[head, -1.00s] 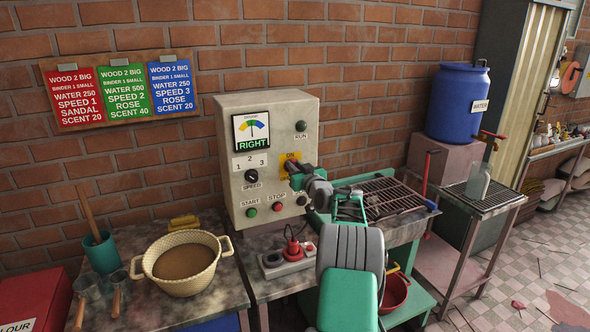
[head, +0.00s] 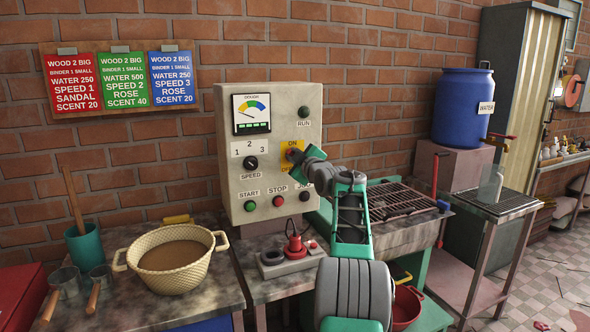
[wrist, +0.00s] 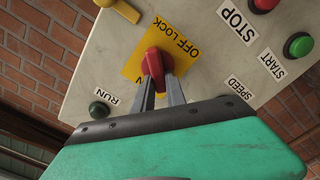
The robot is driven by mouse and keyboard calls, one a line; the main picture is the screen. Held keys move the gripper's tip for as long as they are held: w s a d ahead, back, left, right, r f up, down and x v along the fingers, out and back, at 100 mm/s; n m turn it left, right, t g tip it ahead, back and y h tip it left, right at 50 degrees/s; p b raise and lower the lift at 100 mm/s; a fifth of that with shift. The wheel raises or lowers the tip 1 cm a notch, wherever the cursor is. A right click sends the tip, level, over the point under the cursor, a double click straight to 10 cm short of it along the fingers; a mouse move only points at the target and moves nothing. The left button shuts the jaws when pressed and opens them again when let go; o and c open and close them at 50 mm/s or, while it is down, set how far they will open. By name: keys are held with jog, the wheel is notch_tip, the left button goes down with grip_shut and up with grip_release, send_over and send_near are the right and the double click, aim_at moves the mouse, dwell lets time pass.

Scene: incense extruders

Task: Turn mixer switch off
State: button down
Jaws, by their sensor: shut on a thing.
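The mixer's control box (head: 233,185) stands against the brick wall. Its red switch knob (wrist: 153,62) sits on a yellow plate (wrist: 134,68) lettered OFF LOCK, with part of the ON lettering covered. My gripper (wrist: 157,78) has its two grey fingers shut on the knob, one on each side. In the head view my gripper (head: 293,155) covers most of the switch. The gauge (head: 252,112) has its needle low on the left side, over a dark strip with small bars. The RUN lamp (head: 304,112) looks dark. I cannot tell the knob's exact setting.
The speed dial (head: 251,163), green start button (head: 250,206) and red stop button (head: 278,201) sit left of and below the switch. A wicker basket (head: 172,285) of brown mix stands on the left table. A metal grate (head: 400,200) is at right.

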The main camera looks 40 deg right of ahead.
jog(key=n+b, duration=0.1)
jog(key=n, duration=0.1)
jog(key=n+b, duration=0.2)
jog(key=n, duration=0.1)
jog(key=f+n+b, duration=0.1)
jog(key=n+b, duration=0.1)
jog(key=n, duration=0.1)
jog(key=shift+w+a, duration=0.1)
jog(key=shift+a, duration=0.1)
jog(key=shift+b, duration=0.35)
jog(key=c, duration=1.4)
grip_release()
jog(key=shift+o, duration=0.2)
jog(key=b+v, duration=0.2)
jog(key=v, duration=0.5)
jog(key=shift+s, duration=0.4)
